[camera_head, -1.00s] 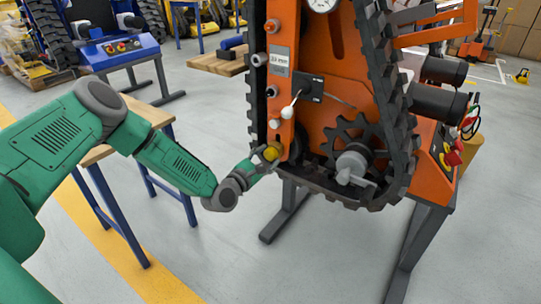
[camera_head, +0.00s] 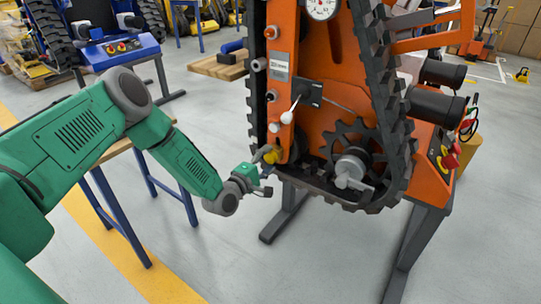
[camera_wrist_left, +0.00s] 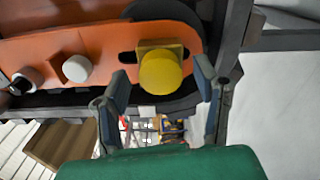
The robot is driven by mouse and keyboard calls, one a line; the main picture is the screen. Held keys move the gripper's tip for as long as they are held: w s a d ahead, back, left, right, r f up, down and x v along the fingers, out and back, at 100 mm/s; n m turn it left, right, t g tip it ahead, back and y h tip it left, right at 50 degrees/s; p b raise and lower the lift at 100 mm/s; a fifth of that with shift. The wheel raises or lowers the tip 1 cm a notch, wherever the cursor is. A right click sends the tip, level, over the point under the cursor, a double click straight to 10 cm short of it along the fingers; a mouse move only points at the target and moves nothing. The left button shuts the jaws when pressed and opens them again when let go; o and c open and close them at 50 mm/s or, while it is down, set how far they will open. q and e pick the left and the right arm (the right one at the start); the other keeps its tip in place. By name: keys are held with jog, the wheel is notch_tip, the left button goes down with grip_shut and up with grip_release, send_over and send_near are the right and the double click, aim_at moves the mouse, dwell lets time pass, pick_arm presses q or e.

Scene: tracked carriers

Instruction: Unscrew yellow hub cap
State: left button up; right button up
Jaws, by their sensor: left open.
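The yellow hub cap (camera_head: 271,156) sits low on the orange side plate of the tracked carrier (camera_head: 318,68). In the left wrist view the yellow cap (camera_wrist_left: 161,73) is round, with a squarish yellow-brown piece behind it at a dark slot. My left gripper (camera_head: 264,163) is at the cap in the head view. In the left wrist view its two fingers (camera_wrist_left: 162,84) are spread, one on each side of the cap, with gaps showing between them and it. My right gripper is in neither view.
White knobs (camera_head: 281,122) stick out above the cap, beside a white-tipped lever. The black track (camera_head: 395,120) and a toothed sprocket (camera_head: 352,150) lie to the right. A wooden-topped table (camera_head: 115,150) stands behind my left arm.

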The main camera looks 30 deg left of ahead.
pick_arm(q)
jog(key=m+p, duration=0.1)
jog(key=m, duration=0.4)
jog(key=shift+r+m+p, duration=0.1)
jog(key=shift+m+p, duration=0.2)
jog(key=m, duration=0.3)
jog(key=shift+p, duration=0.4)
jog(key=shift+m, duration=0.8)
jog(key=m+p, duration=0.1)
jog(key=m, duration=0.3)
jog(key=shift+m, duration=0.4)
jog(key=m+p, duration=0.1)
jog(key=m, duration=0.3)
jog(key=shift+m, duration=0.4)
jog(key=shift+c, duration=0.4)
